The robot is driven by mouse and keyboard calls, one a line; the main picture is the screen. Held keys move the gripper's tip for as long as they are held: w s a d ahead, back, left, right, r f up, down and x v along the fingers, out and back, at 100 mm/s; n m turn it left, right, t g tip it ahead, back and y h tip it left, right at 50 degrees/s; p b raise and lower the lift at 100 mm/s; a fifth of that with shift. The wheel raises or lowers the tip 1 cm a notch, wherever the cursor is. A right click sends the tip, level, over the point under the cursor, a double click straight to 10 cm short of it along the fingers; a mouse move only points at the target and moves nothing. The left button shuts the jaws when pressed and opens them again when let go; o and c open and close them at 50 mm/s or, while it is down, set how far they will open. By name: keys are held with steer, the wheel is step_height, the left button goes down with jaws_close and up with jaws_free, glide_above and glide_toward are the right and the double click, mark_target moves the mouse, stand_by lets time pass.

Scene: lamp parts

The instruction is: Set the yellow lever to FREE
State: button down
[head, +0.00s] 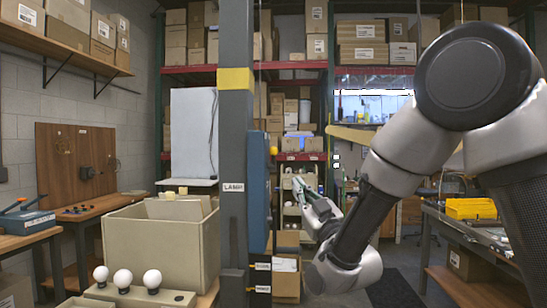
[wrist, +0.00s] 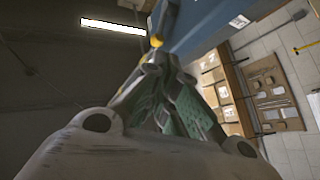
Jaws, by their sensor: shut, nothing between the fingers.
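The yellow lever shows in the head view only as a small yellow knob (head: 273,151) at the right edge of a blue box (head: 258,190) on the grey post. In the wrist view the yellow knob (wrist: 156,41) is just beyond my fingertips, beside the blue box (wrist: 205,22). I cannot tell whether the fingers touch it. My gripper (head: 298,183) is to the right of the box, a little lower than the knob in the head view. In the wrist view my gripper (wrist: 154,60) is shut and empty. No FREE mark is readable, and the lever's setting cannot be told.
The grey post (head: 235,130) with a yellow band stands left of my arm. A beige bin (head: 160,245) and a holder with white bulbs (head: 123,279) are at lower left. A workbench (head: 470,235) is at right. Shelves with boxes fill the back.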

mark_target(273, 148)
steer(key=shift+s+d+r, duration=0.15)
steer(key=shift+r, duration=0.25)
steer(key=x, duration=1.3)
steer(key=shift+w+r, duration=0.25)
steer(key=shift+r, duration=0.15)
steer(key=shift+r, duration=0.2)
steer(key=shift+w+r+m+h, duration=0.15)
steer(key=shift+m+h, duration=0.15)
steer(key=shift+h, duration=0.1)
